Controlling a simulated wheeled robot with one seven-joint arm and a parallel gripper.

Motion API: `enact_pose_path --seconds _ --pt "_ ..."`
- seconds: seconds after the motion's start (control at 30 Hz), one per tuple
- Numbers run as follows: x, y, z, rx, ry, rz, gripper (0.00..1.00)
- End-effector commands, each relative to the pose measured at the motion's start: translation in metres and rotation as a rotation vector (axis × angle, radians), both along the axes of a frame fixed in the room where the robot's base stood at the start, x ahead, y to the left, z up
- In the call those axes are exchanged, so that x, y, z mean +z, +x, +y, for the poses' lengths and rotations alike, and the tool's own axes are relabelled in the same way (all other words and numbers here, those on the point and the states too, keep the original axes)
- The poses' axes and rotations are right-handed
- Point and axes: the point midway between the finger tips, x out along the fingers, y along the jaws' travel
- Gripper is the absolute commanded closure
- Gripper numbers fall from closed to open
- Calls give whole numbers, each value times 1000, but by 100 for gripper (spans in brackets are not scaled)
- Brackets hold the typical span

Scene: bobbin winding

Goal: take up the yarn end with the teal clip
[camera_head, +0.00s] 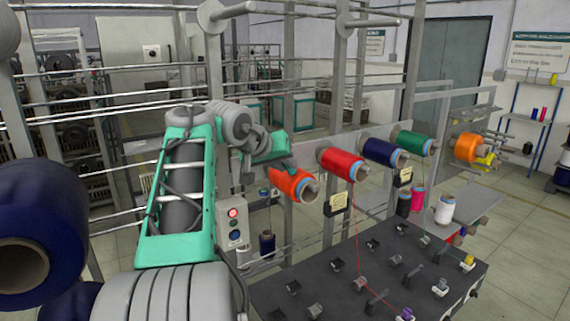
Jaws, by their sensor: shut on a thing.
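My gripper (284,164) is at the end of my teal and grey arm, left of the middle. Its jaws meet the upper left side of an orange yarn bobbin (289,182) with a blue ring, and it appears shut on that bobbin; the contact is partly hidden. A red bobbin (340,163), a navy bobbin (380,152) and a green bobbin (410,143) sit to the right along the frame. A red yarn (356,225) runs from the red bobbin down to the dark table. I cannot make out a teal clip or a loose yarn end.
The dark table (330,290) carries several small grey fittings at lower right. A button box (233,222) stands just right of my arm. Large navy spools (40,215) fill the left edge. Metal posts and rails stand behind. Open floor (530,225) lies at right.

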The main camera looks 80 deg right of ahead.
Motion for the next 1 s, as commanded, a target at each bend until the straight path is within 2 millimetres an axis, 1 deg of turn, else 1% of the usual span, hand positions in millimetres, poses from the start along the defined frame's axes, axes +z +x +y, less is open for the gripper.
enact_pose_path --seconds 0.6,0.8,0.87,1.0 --pt "-7 -2 -3 0 0 0 100" --pt "-7 -2 -3 0 0 0 100" --pt "-5 -2 -2 0 0 0 100" --pt "7 2 1 2 0 0 100"
